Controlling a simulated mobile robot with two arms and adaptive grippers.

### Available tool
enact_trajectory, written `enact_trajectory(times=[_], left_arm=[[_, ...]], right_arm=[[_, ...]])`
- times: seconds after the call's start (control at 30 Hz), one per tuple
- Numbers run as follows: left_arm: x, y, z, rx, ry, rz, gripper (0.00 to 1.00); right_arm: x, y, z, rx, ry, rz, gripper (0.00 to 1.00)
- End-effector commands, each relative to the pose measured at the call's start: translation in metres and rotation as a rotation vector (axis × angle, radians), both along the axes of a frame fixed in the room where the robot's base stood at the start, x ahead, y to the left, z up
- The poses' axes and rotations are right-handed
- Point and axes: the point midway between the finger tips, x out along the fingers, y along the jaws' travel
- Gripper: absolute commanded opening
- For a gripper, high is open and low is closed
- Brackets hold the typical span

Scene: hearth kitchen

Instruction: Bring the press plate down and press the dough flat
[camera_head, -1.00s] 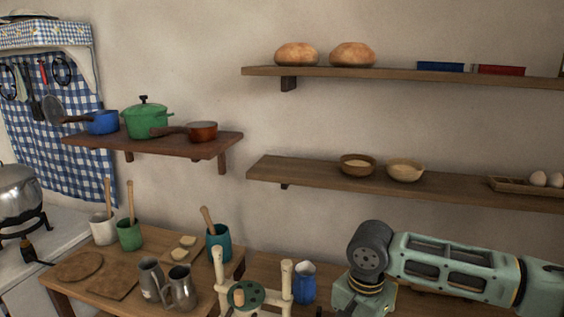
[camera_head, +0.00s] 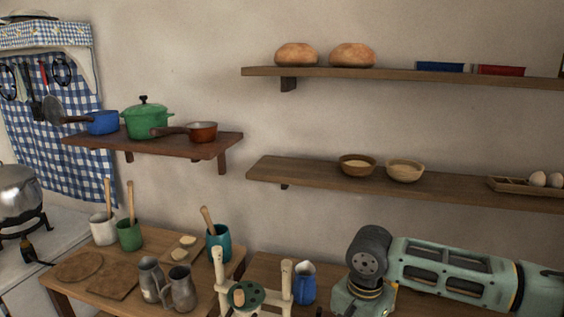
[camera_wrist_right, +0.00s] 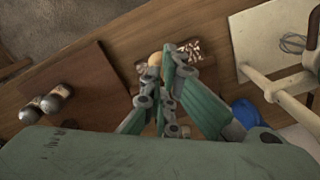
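The press (camera_head: 283,284) stands at the bottom of the head view, a pale wooden frame with two posts. Its round green plate (camera_head: 252,291) with a wooden knob (camera_head: 239,297) sits between the posts; the frame's lower part is cut off. No dough can be made out beneath it. In the right wrist view, the press's pale post (camera_wrist_right: 258,82) shows at the right. My right gripper (camera_wrist_right: 167,76) is apart from the press, its fingertips close together with nothing clearly held. In the head view only my right arm shows, right of the press. My left gripper is out of view.
A blue jug (camera_head: 304,283) stands just right of the press; it also shows in the right wrist view (camera_wrist_right: 247,112). Two metal jugs (camera_head: 179,288) and a teal crock (camera_head: 219,244) stand to the left. A wooden shelf (camera_head: 320,176) crosses the wall above.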

Motion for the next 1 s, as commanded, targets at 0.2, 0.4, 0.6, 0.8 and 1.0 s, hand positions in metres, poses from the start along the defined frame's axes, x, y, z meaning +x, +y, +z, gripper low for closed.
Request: enact_trajectory(times=[0.2,0.4,0.6,0.8,1.0], left_arm=[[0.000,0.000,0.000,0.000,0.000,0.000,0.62],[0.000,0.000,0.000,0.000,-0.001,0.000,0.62],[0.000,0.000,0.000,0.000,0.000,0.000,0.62],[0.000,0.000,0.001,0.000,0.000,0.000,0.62],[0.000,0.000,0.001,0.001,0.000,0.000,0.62]], right_arm=[[0.000,0.000,0.000,0.000,0.000,0.000,0.00],[0.000,0.000,0.000,0.000,0.000,0.000,0.00],[0.000,0.000,-0.003,0.000,0.001,0.000,0.00],[0.000,0.000,-0.009,0.000,0.000,0.000,0.00],[0.000,0.000,-0.015,0.000,0.001,0.000,0.00]])
